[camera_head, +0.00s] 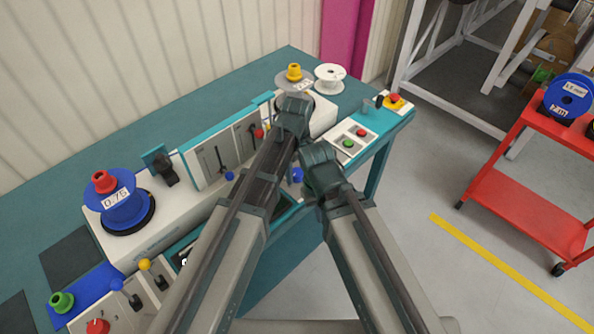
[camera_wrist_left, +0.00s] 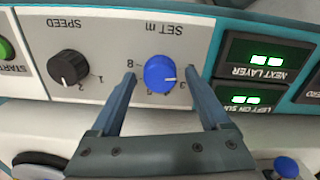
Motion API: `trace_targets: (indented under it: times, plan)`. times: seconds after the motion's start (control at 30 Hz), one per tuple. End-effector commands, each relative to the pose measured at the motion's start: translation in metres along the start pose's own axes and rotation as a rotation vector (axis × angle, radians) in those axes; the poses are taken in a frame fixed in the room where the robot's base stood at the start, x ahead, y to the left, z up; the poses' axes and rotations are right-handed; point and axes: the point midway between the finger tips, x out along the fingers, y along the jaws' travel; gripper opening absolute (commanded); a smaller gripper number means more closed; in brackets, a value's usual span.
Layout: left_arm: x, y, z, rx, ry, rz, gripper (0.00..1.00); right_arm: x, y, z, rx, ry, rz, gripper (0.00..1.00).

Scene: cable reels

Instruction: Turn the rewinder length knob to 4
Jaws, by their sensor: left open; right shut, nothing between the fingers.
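In the left wrist view the panel appears upside down. The round blue knob (camera_wrist_left: 160,74) sits at the label "SET m" (camera_wrist_left: 166,29), with small scale numbers around it. Its white mark lies on the right side, near a number that looks like 3. My left gripper (camera_wrist_left: 163,80) is open, one finger on each side of the knob, with visible gaps in the picture; depth is hard to judge. In the head view my left gripper (camera_head: 295,115) is over the machine, and its arm hides part of the panel. My right gripper (camera_head: 321,168) is shut and empty at the bench front.
A black speed knob (camera_wrist_left: 68,68) and green start button (camera_wrist_left: 5,48) are on one side; green displays (camera_wrist_left: 265,60) are on the other. Reels (camera_head: 124,208) and levers (camera_head: 165,170) stand along the bench. A red cart (camera_head: 520,210) stands on the right.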

Motion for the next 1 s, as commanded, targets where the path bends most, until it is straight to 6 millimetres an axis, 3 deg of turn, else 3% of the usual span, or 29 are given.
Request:
trace_targets:
  times: [0.07,0.47,0.77,1.0]
  plan:
    - [-0.0002,0.0,0.0,0.0,0.0,0.0,0.73,-0.0002,0.0,0.0,0.0,0.0,0.0,0.0]
    - [-0.0001,0.0,0.0,0.0,0.0,0.0,0.01,-0.0001,0.0,0.0,0.0,0.0,0.0,0.0]
    - [-0.0001,0.0,0.0,0.033,0.0,0.0,0.0,-0.0001,0.0,0.0,0.0,0.0,0.0,0.0]
    - [-0.0001,0.0,0.0,0.178,0.0,0.0,0.0,-0.0001,0.0,0.0,0.0,0.0,0.0,0.0]
